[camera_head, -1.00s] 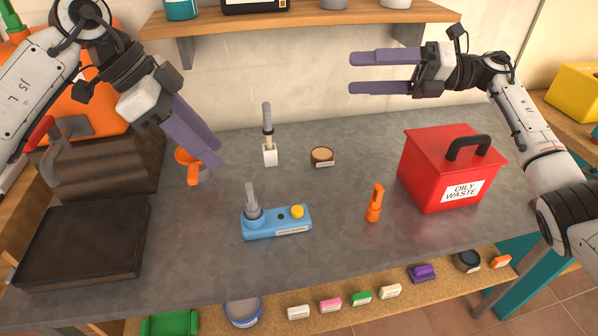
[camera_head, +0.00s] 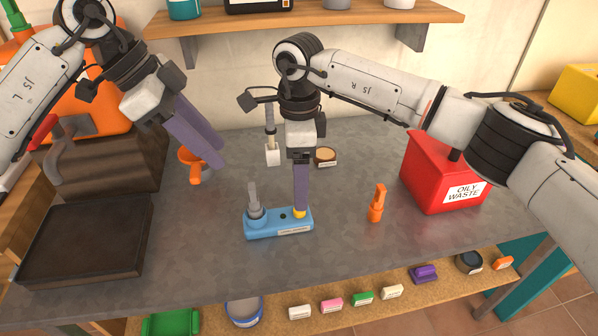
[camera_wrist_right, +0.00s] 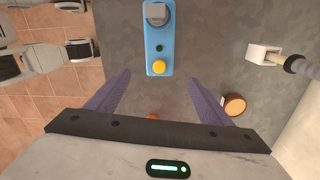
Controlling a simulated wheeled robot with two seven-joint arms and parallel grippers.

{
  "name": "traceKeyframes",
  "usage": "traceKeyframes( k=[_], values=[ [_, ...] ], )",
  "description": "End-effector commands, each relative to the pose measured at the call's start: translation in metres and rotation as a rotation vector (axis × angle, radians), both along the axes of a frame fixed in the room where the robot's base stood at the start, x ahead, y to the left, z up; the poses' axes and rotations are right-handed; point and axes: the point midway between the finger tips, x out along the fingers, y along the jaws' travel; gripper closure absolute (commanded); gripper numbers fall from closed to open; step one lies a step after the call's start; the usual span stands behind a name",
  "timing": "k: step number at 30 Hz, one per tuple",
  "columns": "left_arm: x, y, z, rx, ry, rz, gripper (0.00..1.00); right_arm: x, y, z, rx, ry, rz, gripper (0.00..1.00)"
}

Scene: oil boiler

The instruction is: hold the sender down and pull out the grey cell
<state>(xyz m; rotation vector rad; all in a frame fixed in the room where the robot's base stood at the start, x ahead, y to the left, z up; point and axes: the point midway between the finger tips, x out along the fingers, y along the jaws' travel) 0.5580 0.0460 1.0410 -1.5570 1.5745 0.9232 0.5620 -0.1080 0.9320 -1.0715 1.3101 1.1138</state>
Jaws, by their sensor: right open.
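The sender (camera_head: 278,226) is a blue block with a label on the grey bench. The grey cell (camera_head: 254,204) stands upright in its left end. A yellow knob (camera_head: 300,213) sits at its right end. My right gripper (camera_head: 301,195) points down at that end, partly hiding the knob. In the right wrist view my right gripper (camera_wrist_right: 158,88) is open and empty, with the sender (camera_wrist_right: 152,48) and yellow knob (camera_wrist_right: 159,67) in line with the gap and the grey cell (camera_wrist_right: 156,13) farther off. My left gripper (camera_head: 208,150) hangs left of the sender; its finger gap is unclear.
An orange tool (camera_head: 376,203) and red oily waste bin (camera_head: 440,180) stand to the right. A white-based upright tool (camera_head: 272,154) and a round brown piece (camera_head: 325,156) are behind. An orange funnel-like item (camera_head: 195,176) is near my left gripper. A dark tray (camera_head: 85,235) is at left.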

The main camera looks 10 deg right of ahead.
Motion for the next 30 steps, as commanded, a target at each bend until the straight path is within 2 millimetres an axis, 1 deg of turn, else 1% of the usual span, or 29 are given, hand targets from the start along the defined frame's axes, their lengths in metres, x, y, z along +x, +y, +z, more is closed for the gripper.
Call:
traceKeyframes(
  k=[1,9,12,15,20,28,30],
  values=[
    [0.0,0.0,0.0,0.0,0.0,0.0,0.69,-0.001,0.0,-0.009,0.0,0.004,0.0,0.26],
    [0.0,0.0,0.0,0.0,0.0,0.0,0.69,-0.003,0.001,-0.057,0.004,0.005,-0.001,0.26],
    [0.0,0.0,0.0,0.0,0.0,0.0,0.69,-0.004,0.001,-0.072,0.003,0.005,-0.002,0.26],
    [0.0,0.0,0.0,0.0,0.0,0.0,0.69,-0.004,0.001,-0.082,0.005,0.004,-0.003,0.26],
    [0.0,0.0,0.0,0.0,0.0,0.0,0.69,-0.004,0.001,-0.09,0.004,0.002,-0.002,0.26],
    [0.0,0.0,0.0,0.0,0.0,0.0,0.69,-0.004,0.001,-0.091,0.005,0.002,-0.002,0.26],
    [0.0,0.0,0.0,0.0,0.0,0.0,0.69,-0.004,0.001,-0.091,0.005,0.002,-0.002,0.38]
  ],
)
